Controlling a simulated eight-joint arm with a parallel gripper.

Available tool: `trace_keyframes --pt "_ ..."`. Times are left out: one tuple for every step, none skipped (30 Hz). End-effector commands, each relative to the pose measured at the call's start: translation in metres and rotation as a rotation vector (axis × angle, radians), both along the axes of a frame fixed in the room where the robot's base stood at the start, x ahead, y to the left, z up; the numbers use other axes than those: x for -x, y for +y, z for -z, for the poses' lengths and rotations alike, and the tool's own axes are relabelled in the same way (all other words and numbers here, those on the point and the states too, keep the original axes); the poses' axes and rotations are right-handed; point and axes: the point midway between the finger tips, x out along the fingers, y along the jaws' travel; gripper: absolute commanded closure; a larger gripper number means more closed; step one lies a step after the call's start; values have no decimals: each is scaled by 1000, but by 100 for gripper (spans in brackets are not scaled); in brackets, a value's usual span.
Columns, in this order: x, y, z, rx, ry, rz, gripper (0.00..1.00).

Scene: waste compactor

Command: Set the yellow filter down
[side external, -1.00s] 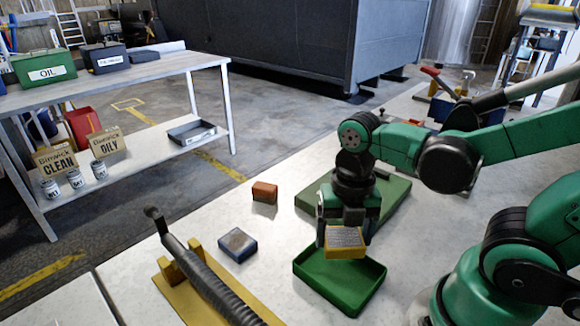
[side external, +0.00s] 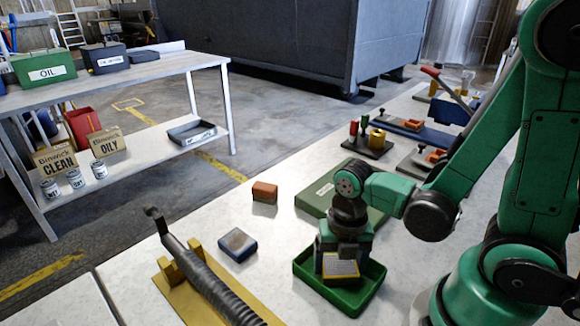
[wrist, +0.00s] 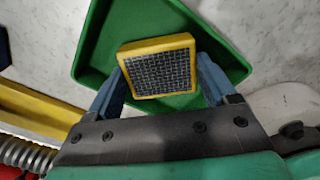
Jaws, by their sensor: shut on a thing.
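The yellow filter (side external: 341,268) is a small square block with a yellow frame and a grey mesh face. My gripper (side external: 341,262) is shut on it, with a finger on each side. In the wrist view the filter (wrist: 158,68) sits between the two blue-grey fingers of my gripper (wrist: 160,84). The filter is inside the outline of the green tray (side external: 372,287), low down near its floor. The tray also shows behind the filter in the wrist view (wrist: 215,35). I cannot tell whether the filter touches the tray floor.
A blue-grey block (side external: 237,245) and an orange-brown block (side external: 264,192) lie left of the tray. A dark spring-wrapped rod on a yellow base (side external: 207,285) is at the front left. A flat green lid (side external: 325,200) lies behind the tray. The bench between the blocks is clear.

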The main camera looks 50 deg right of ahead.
Motion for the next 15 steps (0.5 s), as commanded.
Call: trace_keyframes --pt "0 0 0 0 0 0 77" --pt "0 0 0 0 0 0 77" --pt "0 0 0 0 0 0 77" --pt "0 0 0 0 0 0 77" --pt "0 0 0 0 0 0 77" --pt "0 0 0 0 0 0 14" --pt "0 0 0 0 0 0 5" --pt "0 0 0 0 0 0 0" --pt "0 0 0 0 0 0 0" --pt "0 0 0 0 0 0 0" --pt "0 0 0 0 0 0 0" --pt "0 0 0 0 0 0 0" --pt "0 0 0 0 0 0 0" --pt "0 0 0 0 0 0 0" --pt "0 0 0 0 0 0 0"
